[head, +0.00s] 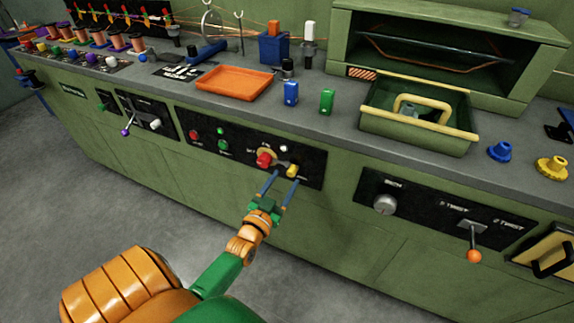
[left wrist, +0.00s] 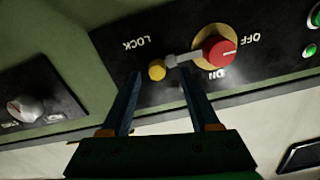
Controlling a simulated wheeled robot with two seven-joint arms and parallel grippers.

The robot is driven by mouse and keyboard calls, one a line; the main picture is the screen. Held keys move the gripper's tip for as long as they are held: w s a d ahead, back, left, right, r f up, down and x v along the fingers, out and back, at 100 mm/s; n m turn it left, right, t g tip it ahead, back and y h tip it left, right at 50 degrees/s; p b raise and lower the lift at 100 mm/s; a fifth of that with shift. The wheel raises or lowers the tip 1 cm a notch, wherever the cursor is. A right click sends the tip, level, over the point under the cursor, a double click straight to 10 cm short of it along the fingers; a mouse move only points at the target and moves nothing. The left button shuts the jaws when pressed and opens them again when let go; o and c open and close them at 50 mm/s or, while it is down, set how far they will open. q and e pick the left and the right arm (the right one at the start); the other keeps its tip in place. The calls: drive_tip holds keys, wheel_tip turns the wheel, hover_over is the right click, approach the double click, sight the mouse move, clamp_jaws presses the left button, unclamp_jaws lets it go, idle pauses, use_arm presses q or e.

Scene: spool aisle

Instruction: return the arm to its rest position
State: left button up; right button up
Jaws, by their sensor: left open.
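My left gripper (head: 281,182) is open and empty, in front of the black switch panel (head: 225,142) on the green bench front. In the left wrist view, its two blue fingers (left wrist: 160,80) point at the panel, with the yellow knob (left wrist: 157,70) marked LOCK between their tips. I cannot tell whether a finger touches it. A grey bar (left wrist: 180,60) runs from near the yellow knob to the red knob (left wrist: 218,50), which sits on a yellow plate marked ON and OFF. My right gripper is in neither view.
An orange-tipped lever (head: 474,256) sticks out at the right. The grey floor (head: 60,200) at left is clear.

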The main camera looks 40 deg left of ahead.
use_arm(q)
drive_tip(key=v, duration=0.4)
drive_tip(key=shift+s, duration=0.2)
